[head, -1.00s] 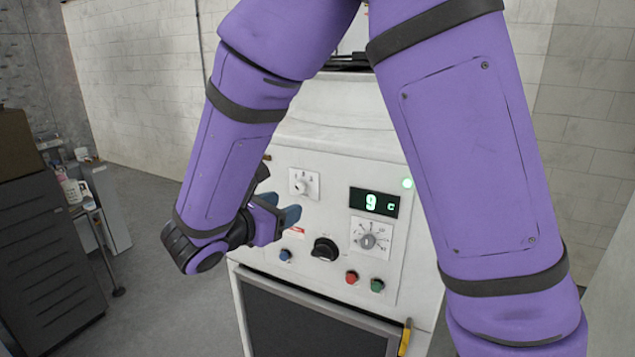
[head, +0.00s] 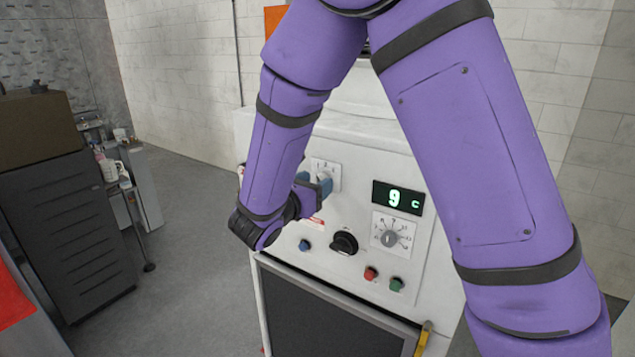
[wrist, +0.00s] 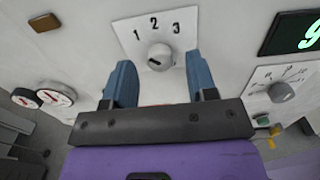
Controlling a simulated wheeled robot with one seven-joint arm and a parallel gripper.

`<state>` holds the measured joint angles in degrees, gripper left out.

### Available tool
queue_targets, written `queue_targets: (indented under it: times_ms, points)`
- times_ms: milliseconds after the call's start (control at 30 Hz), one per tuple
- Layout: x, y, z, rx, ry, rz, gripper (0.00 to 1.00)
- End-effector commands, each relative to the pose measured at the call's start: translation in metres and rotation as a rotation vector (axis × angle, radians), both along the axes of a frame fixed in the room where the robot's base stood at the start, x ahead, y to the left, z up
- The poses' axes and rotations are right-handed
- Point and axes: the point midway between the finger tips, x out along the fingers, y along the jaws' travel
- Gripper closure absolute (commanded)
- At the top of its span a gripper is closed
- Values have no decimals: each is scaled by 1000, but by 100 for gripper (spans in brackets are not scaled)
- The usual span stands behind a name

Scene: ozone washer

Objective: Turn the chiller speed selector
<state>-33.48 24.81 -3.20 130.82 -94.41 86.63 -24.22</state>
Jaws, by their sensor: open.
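The selector with positions 1, 2 and 3 is a round grey-white knob (wrist: 160,57) on a white plate (wrist: 180,28) in the wrist view. In the head view its plate (head: 327,170) shows at the upper left of the panel, and my gripper partly hides it. My gripper (wrist: 163,80) is open, with blue fingers to the left and right of the knob and slightly below it. Nothing is between the fingers, and they appear apart from the knob. In the head view my gripper (head: 318,187) is close to the panel.
To the right are a lit display reading 9 C (head: 397,198) and a multi-position dial (head: 391,233). Below are a black knob (head: 343,243) and blue (head: 305,245), red (head: 371,273) and green (head: 397,284) buttons. Two gauges (wrist: 56,97) show at left in the wrist view.

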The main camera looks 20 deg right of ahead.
Motion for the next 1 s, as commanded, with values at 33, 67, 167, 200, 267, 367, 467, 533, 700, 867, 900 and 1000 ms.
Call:
queue_targets:
  times_ms: [33, 67, 167, 200, 267, 367, 467, 533, 700, 867, 900, 1000]
  points:
    - [3, -4, 0, 1, 1, -1, 48]
    - [4, -5, 0, 1, 1, 0, 48]
    - [7, -9, 0, 0, 0, 1, 48]
    - [8, -10, 0, 0, 0, 1, 48]
    - [8, -11, 0, 0, 0, 1, 48]
    - [8, -11, 0, 0, 0, 1, 48]
    - [8, -11, 0, 0, 0, 1, 48]
    - [8, -11, 0, 0, 0, 1, 61]
    - [8, -11, 0, 1, 1, 1, 97]
    - [8, -11, 0, 3, -3, 1, 97]
    - [8, -11, 0, 6, -7, 1, 97]
    - [8, -11, 0, 18, -24, 1, 97]
